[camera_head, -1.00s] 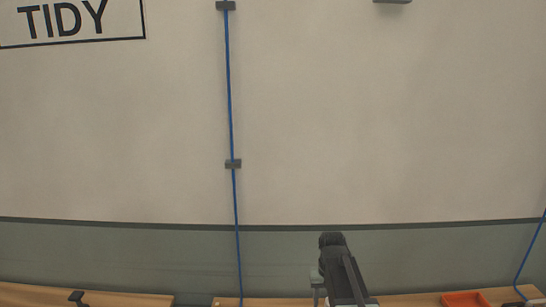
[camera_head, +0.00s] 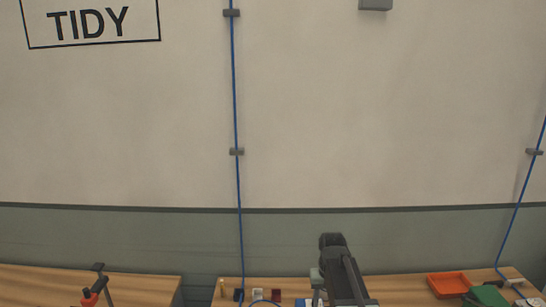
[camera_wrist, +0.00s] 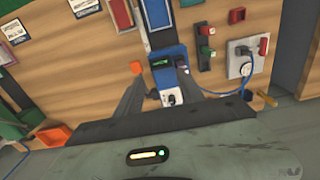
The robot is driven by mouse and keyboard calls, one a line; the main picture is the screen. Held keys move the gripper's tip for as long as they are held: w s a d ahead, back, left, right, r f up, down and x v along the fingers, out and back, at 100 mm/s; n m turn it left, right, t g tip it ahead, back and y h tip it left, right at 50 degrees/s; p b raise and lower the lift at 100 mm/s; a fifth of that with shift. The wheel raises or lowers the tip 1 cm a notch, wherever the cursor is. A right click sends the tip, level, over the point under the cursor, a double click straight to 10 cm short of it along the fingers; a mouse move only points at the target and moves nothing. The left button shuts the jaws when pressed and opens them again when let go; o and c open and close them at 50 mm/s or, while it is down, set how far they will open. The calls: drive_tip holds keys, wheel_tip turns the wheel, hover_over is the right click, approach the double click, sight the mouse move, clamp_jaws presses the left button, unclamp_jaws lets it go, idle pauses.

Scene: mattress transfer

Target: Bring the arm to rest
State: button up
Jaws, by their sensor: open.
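My arm (camera_head: 342,270) rises at the bottom centre of the head view, in front of the wall and over the workbench edge. My gripper (camera_wrist: 158,75) shows in the wrist view as two dark grey fingers spread apart, with nothing held between them. A blue-and-black device (camera_wrist: 163,65) with a white part at its near end lies on the wooden surface beyond the gap between the fingers. Whether the fingers touch it, I cannot tell. In the head view the gripper itself cannot be made out.
Wooden benches stand at the left (camera_head: 60,283) and right (camera_head: 395,290), with a gap between. An orange tray (camera_head: 450,285) and green item (camera_head: 487,295) sit at right. A red-and-black tool (camera_head: 92,294) is at left. A blue cable (camera_wrist: 228,92) crosses the wrist view.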

drive_tip(key=s+f+b, duration=1.1)
drive_tip(key=f+b, duration=0.3)
drive_tip(key=f, duration=0.2)
drive_tip(key=shift+a, duration=0.25)
